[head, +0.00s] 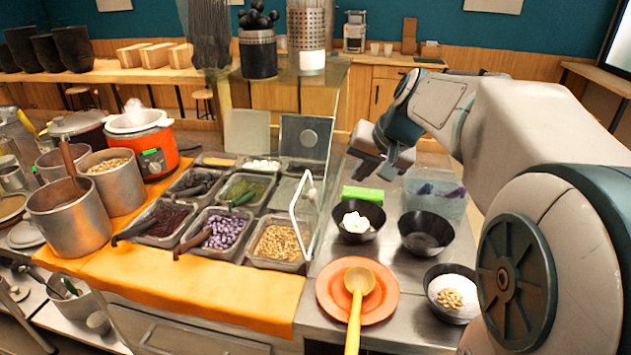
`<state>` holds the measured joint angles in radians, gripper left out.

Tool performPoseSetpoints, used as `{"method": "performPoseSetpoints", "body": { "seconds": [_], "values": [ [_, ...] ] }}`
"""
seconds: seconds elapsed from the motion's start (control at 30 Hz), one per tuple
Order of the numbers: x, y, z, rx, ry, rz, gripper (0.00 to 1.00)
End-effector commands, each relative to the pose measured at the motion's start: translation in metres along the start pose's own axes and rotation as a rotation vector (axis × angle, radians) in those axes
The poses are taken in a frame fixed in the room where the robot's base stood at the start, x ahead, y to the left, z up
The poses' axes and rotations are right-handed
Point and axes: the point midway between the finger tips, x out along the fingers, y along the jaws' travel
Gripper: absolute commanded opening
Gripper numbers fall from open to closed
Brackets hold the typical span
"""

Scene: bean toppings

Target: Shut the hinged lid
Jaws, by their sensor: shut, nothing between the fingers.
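Two square lid-like panels stand upright behind the topping pans: a plain grey one (247,131) and a dark one with a round knob (304,138). A clear glass panel with a white handle frame (294,212) stands upright at the right edge of the pans. I cannot tell for sure which of these is the hinged lid. My gripper (372,172) is shut and empty. It is to the right of the panels and the handle, apart from them, above the counter near the green block. Its fingertips are small and dark in this view.
Topping pans (213,232) fill the middle counter. Black bowls (426,236), a green block (362,194), a clear bin (437,200) and an orange plate with a yellow ladle (329,291) occupy the right counter. Pots (70,220) and an orange cooker (155,145) stand left.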

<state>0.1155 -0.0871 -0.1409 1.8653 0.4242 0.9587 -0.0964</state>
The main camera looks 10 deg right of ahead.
Motion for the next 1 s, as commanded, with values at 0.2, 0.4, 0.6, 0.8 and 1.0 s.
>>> {"method": "performPoseSetpoints", "body": {
  "seconds": [0.2,0.4,0.6,0.8,1.0],
  "values": [
    [0.014,0.001,-0.009,0.010,0.008,-0.008,0.00],
    [0.053,0.001,-0.008,0.010,0.005,-0.006,0.00],
    [0.096,0.001,-0.009,0.011,0.006,-0.006,0.00],
    [0.114,-0.022,-0.007,0.007,0.008,-0.008,0.00],
    [0.122,-0.031,-0.006,0.009,0.010,-0.007,0.00]
  ]
}}
